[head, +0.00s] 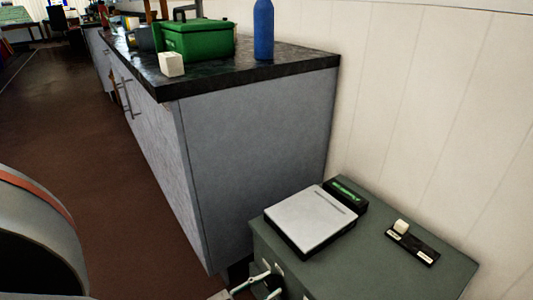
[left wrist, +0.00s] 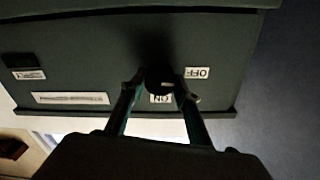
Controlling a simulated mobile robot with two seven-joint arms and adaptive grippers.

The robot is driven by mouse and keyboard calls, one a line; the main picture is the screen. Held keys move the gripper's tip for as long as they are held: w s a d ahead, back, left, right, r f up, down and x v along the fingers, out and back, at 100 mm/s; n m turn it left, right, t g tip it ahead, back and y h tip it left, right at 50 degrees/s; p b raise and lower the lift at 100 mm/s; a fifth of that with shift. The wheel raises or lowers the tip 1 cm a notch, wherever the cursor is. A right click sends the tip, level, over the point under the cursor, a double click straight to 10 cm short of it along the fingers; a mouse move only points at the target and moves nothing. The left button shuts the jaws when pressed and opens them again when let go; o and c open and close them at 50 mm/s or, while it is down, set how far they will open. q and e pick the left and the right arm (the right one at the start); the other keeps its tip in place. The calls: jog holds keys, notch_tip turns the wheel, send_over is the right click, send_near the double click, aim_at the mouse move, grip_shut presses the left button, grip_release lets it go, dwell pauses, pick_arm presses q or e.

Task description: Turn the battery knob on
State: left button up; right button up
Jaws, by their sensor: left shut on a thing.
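The battery knob (left wrist: 158,78) is a dark round knob on the front of a grey-green cabinet (head: 400,278). In the left wrist view, an upside-down OFF label (left wrist: 197,73) sits to its right and an ON label (left wrist: 160,99) just below it. My left gripper (left wrist: 161,82) is shut on the knob, one finger on each side. In the head view, the left gripper (head: 264,284) shows at the bottom edge against the cabinet's front, and the knob is mostly hidden. A small light mark shows on the knob; which label it points at is unclear. My right gripper is out of view.
A scale with a pale plate (head: 306,218) and a black strip with a cream switch (head: 401,227) are on the cabinet top. Behind stands a counter (head: 250,160) with a green box (head: 197,42), a blue bottle (head: 264,30) and a white cube (head: 171,64). Brown floor is clear at left.

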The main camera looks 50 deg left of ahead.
pick_arm(q)
jog(key=shift+r+m, duration=0.1)
jog(key=shift+m, duration=0.9)
jog(key=m, duration=0.2)
jog(key=shift+m+p, duration=0.35)
jog(key=shift+m, duration=0.05)
jog(key=m, duration=0.3)
jog(key=shift+d+f+m, duration=0.1)
jog(key=shift+f+m, duration=0.1)
jog(key=shift+m, duration=1)
jog(key=m+b, duration=0.1)
jog(key=m, duration=0.1)
jog(key=shift+s+m, duration=0.1)
jog(key=shift+m, duration=2.2)
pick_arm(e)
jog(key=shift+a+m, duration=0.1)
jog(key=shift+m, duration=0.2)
pick_arm(q)
jog(key=shift+y, duration=0.3)
jog(key=o, duration=1.1)
